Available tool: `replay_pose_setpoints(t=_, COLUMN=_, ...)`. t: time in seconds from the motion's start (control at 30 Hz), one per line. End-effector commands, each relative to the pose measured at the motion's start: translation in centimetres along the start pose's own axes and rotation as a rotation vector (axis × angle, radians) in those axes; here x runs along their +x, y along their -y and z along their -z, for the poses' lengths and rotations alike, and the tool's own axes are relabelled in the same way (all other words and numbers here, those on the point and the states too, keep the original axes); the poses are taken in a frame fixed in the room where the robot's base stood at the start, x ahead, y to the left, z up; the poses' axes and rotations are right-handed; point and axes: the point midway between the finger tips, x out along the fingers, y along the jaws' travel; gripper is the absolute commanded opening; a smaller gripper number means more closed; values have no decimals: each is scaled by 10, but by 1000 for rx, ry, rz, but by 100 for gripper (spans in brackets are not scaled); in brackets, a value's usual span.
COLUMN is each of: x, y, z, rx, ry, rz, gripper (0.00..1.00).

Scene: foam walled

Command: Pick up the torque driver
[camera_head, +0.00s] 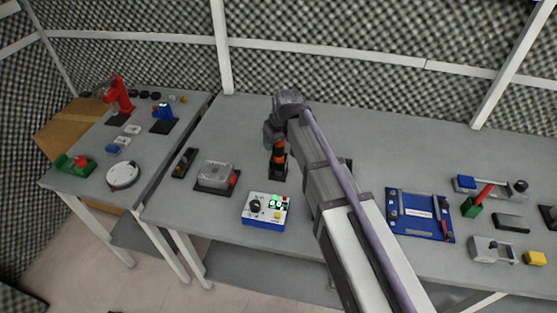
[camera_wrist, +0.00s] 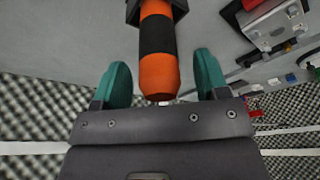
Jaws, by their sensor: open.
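The torque driver (camera_head: 279,156) has an orange and black banded body and stands upright in a dark holder (camera_head: 279,173) on the grey table. My gripper (camera_head: 270,133) is above it, at the top end of the driver. In the wrist view my gripper (camera_wrist: 161,64) is open, with one teal finger on each side of the orange and black driver (camera_wrist: 157,70). A gap shows between the driver and each finger. The driver's far end is hidden by the dark holder.
A control box (camera_head: 266,209) with a green display stands in front of the holder. A grey housing (camera_head: 217,176) sits to the left. A blue board (camera_head: 419,215) lies to the right beyond my arm. The table behind the holder is mostly clear.

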Motion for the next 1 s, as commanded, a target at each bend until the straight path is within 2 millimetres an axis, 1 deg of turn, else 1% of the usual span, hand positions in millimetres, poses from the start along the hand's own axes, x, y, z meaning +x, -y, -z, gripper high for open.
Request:
replay_pose_setpoints(t=0.03, x=13, y=0, z=-1, rx=0, ry=0, rz=0, gripper=68)
replay_pose_setpoints(t=0.27, x=8, y=0, z=0, rx=0, ry=0, rz=0, gripper=67)
replay_pose_setpoints(t=0.87, x=8, y=0, z=0, rx=0, ry=0, rz=0, gripper=9)
replay_pose_setpoints(t=0.9, x=8, y=0, z=0, rx=0, ry=0, rz=0, gripper=7)
replay_pose_setpoints(t=1.0, x=8, y=0, z=0, rx=0, ry=0, rz=0, gripper=7)
